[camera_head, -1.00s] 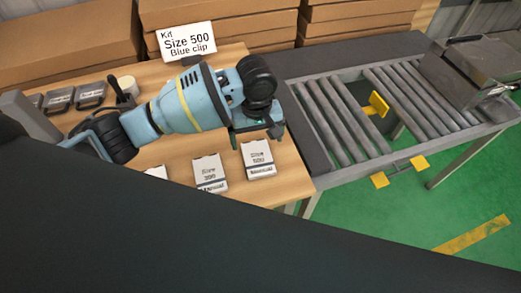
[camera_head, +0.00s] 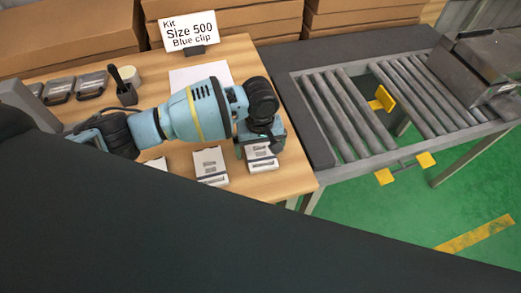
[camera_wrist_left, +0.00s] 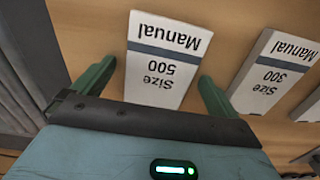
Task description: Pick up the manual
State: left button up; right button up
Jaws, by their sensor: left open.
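The white Size 500 manual (camera_head: 262,163) lies at the right end of the wooden table's front row. In the left wrist view this manual (camera_wrist_left: 165,62) shows upside down with a dark stripe. My left gripper (camera_head: 260,148) is over it and hides part of it. In the left wrist view the open fingers of my left gripper (camera_wrist_left: 154,80) stand on either side of the manual, with a gap on each side. I cannot tell their exact height. My right gripper is not in view.
The Size 300 manual (camera_head: 210,167) lies just left of it, and also shows in the left wrist view (camera_wrist_left: 272,72). A kit sign (camera_head: 190,35) reads Size 500, Blue clip. A roller conveyor (camera_head: 350,115) is to the right. Black cases (camera_head: 90,86) sit at the back left.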

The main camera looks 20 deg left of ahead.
aim_at(259, 153)
pick_arm(q)
jog(key=c, duration=1.1)
jog(key=shift+r, duration=0.1)
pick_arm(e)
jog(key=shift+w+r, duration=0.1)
pick_arm(q)
jog(key=shift+r, duration=0.5)
jog(key=r, duration=0.2)
jog(key=shift+s+r+p, duration=0.35)
jog(key=shift+r, duration=0.05)
jog(key=s, duration=0.5)
jog(key=s+p, duration=0.1)
jog(key=s, duration=0.4)
jog(key=s+d+r+p, duration=0.1)
jog(key=s, duration=0.4)
jog(key=shift+s+d, duration=0.1)
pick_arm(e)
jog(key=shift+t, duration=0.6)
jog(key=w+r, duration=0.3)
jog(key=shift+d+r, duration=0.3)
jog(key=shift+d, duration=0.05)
